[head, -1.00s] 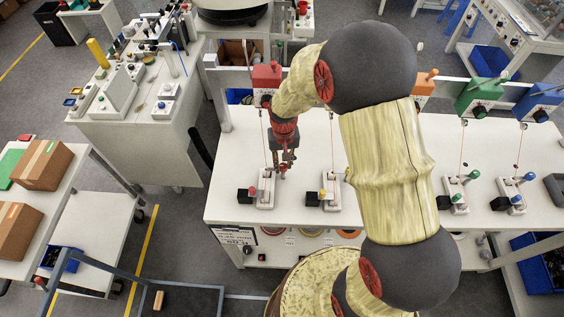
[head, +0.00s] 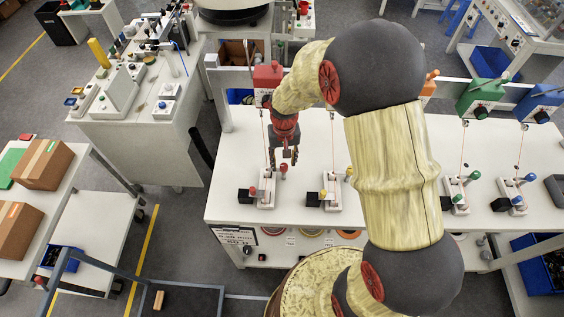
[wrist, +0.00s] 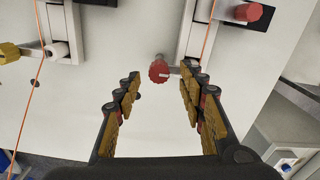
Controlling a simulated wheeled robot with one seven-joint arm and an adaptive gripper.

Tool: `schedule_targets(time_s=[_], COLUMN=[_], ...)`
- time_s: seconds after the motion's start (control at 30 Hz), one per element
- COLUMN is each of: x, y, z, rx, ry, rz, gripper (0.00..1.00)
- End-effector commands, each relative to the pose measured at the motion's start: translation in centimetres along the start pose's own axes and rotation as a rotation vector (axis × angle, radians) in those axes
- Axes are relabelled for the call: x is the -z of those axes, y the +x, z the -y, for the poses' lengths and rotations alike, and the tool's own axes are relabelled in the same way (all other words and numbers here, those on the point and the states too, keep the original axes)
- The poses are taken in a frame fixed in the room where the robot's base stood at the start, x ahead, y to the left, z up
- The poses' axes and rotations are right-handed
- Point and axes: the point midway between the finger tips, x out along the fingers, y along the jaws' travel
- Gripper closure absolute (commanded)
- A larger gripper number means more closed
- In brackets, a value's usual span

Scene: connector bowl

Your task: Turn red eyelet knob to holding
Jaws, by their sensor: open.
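The red station is a white fixture (head: 267,196) on the table under a red box. A round red knob with a white mark (wrist: 158,71) sticks out from its side; it also shows in the head view (head: 283,169). A second red knob (wrist: 250,12) sits beside the fixture's black block and shows in the head view (head: 253,190). I cannot tell for certain which is the eyelet knob. My gripper (head: 283,158) is open and empty. In the wrist view, its spread fingers (wrist: 160,82) flank the round marked knob, apparently without touching it.
An orange cord (wrist: 206,35) runs past the red fixture. A neighbouring fixture with a yellow knob (wrist: 9,53) stands to its right in the head view. Green (head: 474,174) and blue (head: 529,177) knobs stand farther right. The table front is mostly clear.

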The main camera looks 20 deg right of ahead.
Motion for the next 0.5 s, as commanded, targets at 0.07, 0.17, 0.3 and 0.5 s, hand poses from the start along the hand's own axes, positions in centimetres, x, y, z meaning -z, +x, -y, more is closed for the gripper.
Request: schedule_targets(time_s=[0.07,0.17,0.3,0.5], x=[0.2,0.1,0.1,0.1], y=[-1.7,-3.8,-6.6,-9.4], z=[0.1,0.1,0.1,0.1], rx=[0.001,0.000,0.000,-0.001], ry=[0.000,0.000,0.000,0.000], rz=[-0.006,-0.005,-0.004,-0.002], gripper=[0.60,0.60,0.60,0.60])
